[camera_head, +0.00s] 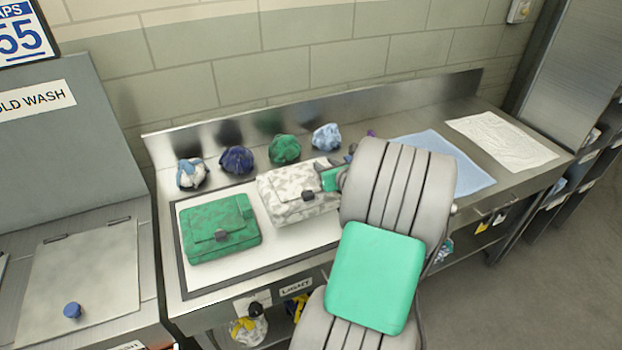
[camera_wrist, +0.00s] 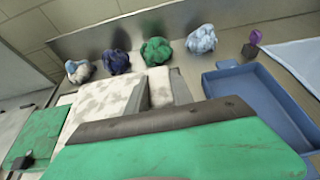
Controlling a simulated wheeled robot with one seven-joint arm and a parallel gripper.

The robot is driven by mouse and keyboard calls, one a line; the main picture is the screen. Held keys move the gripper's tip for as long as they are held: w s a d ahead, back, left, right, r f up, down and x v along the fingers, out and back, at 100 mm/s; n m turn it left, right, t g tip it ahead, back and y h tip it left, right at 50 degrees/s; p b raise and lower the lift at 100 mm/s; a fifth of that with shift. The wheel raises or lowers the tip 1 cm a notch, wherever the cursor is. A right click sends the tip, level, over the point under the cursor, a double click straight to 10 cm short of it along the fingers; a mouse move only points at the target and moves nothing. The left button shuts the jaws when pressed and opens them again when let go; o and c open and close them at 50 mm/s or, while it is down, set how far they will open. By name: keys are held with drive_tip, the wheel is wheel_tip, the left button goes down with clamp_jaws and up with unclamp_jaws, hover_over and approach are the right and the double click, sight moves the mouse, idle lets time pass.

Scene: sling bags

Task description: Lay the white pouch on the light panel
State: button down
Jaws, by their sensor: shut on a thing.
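The white pouch (camera_head: 293,195), mottled with grey, is over the right part of the light panel (camera_head: 290,250), a white surface in a dark frame. It also shows in the wrist view (camera_wrist: 98,105). My gripper (camera_head: 337,178) is shut on the pouch's right side; in the wrist view, white fabric shows between the two grey fingers (camera_wrist: 160,87). I cannot tell whether the pouch's underside touches the panel. A green pouch (camera_head: 220,228) lies flat on the panel's left part, beside the white one. My arm hides the panel's right end in the head view.
Several crumpled cloth bundles, such as the green one (camera_head: 284,149), line the back of the steel counter. A blue tray (camera_wrist: 215,85) is right of my gripper in the wrist view. A blue cloth (camera_head: 462,165) and a white cloth (camera_head: 503,141) lie farther right.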

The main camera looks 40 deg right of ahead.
sight(315, 173)
drive_tip(key=f, duration=0.1)
drive_tip(key=w+a+f, duration=0.1)
drive_tip(key=w+f, duration=0.1)
drive_tip(key=shift+w+a+f, duration=0.2)
drive_tip(key=shift+w+a, duration=0.05)
drive_tip(key=shift+a, duration=0.1)
wheel_tip(315, 173, down, 3)
drive_tip(key=shift+r+p, duration=0.2)
drive_tip(key=shift+p, duration=0.4)
drive_tip(key=shift+f, duration=0.35)
drive_tip(key=c, duration=1.1)
unclamp_jaws()
drive_tip(key=shift+d, duration=0.1)
drive_tip(key=shift+s, duration=0.1)
